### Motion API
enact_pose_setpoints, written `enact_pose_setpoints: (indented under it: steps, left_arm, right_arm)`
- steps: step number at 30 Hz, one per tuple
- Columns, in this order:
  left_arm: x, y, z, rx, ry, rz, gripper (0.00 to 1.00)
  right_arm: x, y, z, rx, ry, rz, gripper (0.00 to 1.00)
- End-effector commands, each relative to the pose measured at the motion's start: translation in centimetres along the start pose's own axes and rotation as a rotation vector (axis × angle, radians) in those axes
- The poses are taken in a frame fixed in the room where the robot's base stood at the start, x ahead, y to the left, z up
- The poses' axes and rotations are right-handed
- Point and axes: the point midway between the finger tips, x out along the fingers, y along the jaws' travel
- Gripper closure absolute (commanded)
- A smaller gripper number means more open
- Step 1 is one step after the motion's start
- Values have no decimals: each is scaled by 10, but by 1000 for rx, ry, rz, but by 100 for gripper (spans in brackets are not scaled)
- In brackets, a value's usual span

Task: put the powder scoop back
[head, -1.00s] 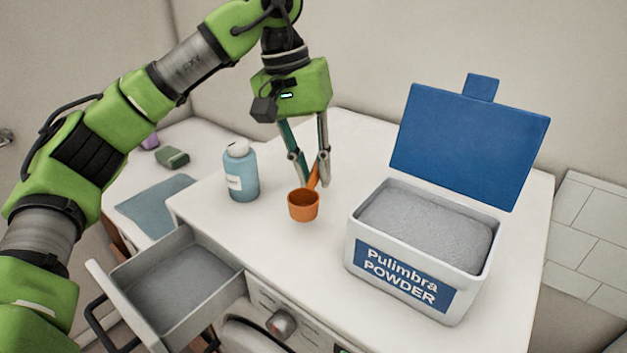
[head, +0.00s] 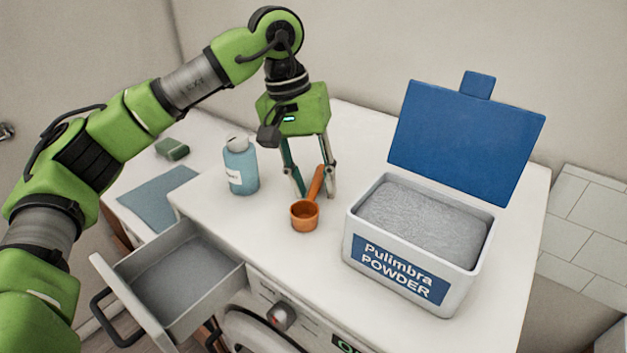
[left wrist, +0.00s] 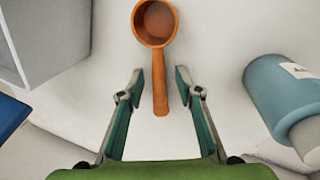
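The orange powder scoop (head: 306,209) lies on the white top of the washer, its cup toward the front and its handle pointing back. It also shows in the left wrist view (left wrist: 156,28), with its handle reaching between my fingers. My left gripper (head: 314,194) is open, with one finger on each side of the handle and a gap on both sides (left wrist: 157,78). The powder box (head: 409,275) stands at the right with its blue lid (head: 466,143) open and grey powder (head: 422,219) inside. My right gripper is not in view.
A blue bottle (head: 241,168) stands just left of the gripper. An open detergent drawer (head: 182,283) sticks out at the front left.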

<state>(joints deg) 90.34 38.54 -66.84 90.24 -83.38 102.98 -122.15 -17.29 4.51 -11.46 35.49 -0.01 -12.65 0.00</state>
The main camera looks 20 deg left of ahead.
Motion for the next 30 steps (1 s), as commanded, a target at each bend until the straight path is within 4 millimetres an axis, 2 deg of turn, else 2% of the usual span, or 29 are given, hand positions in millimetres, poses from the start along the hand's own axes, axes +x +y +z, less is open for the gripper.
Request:
enact_pose_setpoints:
  steps: [6,8,11,21,25,30]
  left_arm:
    - [-4,0,0,-1,-1,-1,67]
    - [-8,0,0,-1,1,-1,67]
    - [-24,0,-1,-1,3,1,67]
    - [-100,1,0,0,3,1,67]
    - [-116,1,0,-1,1,-2,67]
    - [-123,0,0,0,0,-1,67]
  right_arm:
    - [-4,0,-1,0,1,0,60]
    - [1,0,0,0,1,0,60]
    - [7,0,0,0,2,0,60]
    - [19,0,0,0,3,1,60]
    - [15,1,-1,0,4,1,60]
    - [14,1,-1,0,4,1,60]
